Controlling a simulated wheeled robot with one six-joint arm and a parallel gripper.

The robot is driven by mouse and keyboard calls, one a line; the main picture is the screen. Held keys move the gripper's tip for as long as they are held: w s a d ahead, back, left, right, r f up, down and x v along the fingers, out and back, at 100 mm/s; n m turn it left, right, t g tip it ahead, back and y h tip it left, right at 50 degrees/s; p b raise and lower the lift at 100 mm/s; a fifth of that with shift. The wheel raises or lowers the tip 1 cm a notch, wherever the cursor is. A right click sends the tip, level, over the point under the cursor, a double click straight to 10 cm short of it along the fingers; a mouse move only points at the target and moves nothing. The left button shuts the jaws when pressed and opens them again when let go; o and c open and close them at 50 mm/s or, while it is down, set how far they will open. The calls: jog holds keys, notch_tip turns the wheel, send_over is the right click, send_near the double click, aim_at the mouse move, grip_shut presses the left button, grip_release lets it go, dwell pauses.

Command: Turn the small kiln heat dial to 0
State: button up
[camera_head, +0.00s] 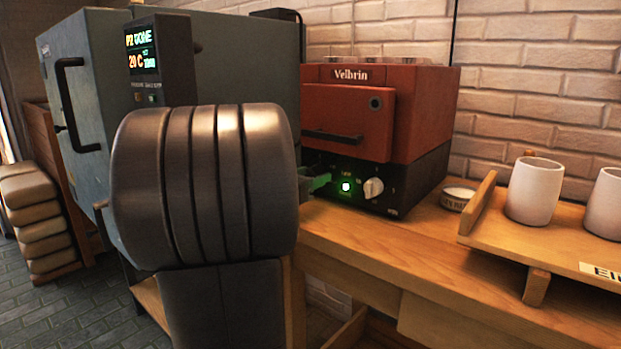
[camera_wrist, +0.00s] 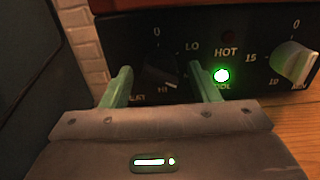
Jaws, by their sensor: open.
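The small red kiln (camera_head: 420,105), marked Velbrin, stands on the wooden bench with a black control panel (camera_wrist: 120,32) along its lower front. The dark heat dial (camera_wrist: 164,72) shows in the wrist view, with 0 above it, LO to its upper right and HI below it. Contact cannot be told. In the head view my arm hides the dial, and only a green finger (camera_head: 318,182) shows.
A pale timer dial (camera_wrist: 296,62) and a lit green lamp (camera_wrist: 221,75) are right of the heat dial. A large grey kiln (camera_head: 85,120) stands at left. Right of the red kiln are a small bowl (camera_head: 457,199) and a wooden tray (camera_head: 490,240) with white cups (camera_head: 535,190).

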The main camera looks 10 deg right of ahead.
jog(key=shift+d, duration=0.1)
jog(key=c, duration=1)
jog(key=shift+o, duration=0.2)
